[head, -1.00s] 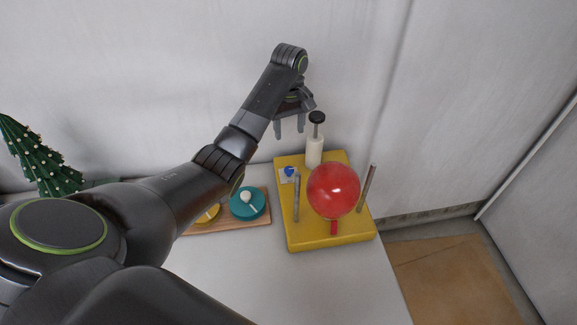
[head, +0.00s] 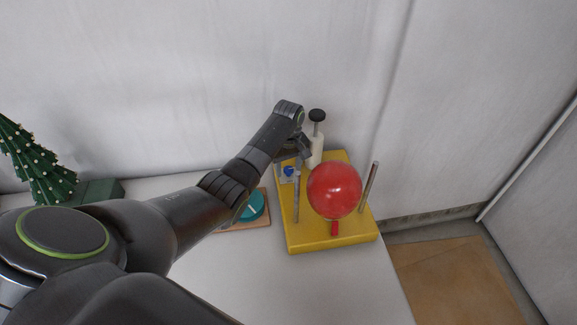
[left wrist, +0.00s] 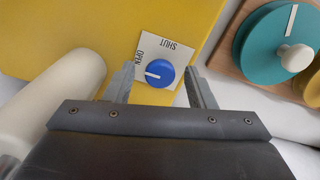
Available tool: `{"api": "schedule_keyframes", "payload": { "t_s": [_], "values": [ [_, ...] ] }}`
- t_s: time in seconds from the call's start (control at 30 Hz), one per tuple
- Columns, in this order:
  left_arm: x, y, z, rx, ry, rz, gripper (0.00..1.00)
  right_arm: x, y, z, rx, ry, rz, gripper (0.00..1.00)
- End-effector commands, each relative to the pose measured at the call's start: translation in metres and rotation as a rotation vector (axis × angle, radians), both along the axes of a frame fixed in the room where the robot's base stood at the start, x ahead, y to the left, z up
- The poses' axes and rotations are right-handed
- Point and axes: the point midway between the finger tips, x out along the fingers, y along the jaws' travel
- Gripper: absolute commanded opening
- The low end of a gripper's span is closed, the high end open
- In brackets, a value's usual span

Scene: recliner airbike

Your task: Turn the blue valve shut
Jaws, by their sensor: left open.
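The blue valve (left wrist: 160,72) is a round knob with a white line, on a white plate (left wrist: 150,47) marked OPEN and SHUT. In the left wrist view its white line points toward the OPEN word. In the head view the valve (head: 289,171) sits at the back left of the yellow base (head: 310,238). My left gripper (left wrist: 160,82) is open, with one finger on each side of the valve in the left wrist view. I cannot tell whether the fingers touch it. In the head view the left gripper (head: 290,162) is partly hidden by its own arm. My right gripper is not in view.
A white pump with a black knob (head: 317,116) stands close beside the left gripper. A red balloon (head: 334,190) stands on the base between grey posts (head: 368,187). A teal dial (head: 252,207) lies on a wooden board to the left. A green tree (head: 38,165) stands far left.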

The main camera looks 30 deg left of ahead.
Motion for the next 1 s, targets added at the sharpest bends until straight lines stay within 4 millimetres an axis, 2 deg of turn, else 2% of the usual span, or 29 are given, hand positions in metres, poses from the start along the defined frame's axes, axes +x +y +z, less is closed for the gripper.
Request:
{"api": "schedule_keyframes", "payload": {
  "t_s": [0.23,0.5,0.6,1.0],
  "values": [
    [0.000,0.000,-0.001,0.000,0.000,0.000,0.50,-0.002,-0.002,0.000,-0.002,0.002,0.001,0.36],
    [0.000,0.000,0.000,0.000,0.000,0.000,0.15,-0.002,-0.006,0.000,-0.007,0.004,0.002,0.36],
    [0.000,0.000,0.000,0.001,0.001,0.000,0.05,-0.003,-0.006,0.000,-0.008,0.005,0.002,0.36],
    [0.000,0.000,0.002,0.000,0.002,-0.093,0.05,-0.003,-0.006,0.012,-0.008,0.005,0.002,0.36]
  ]
}}
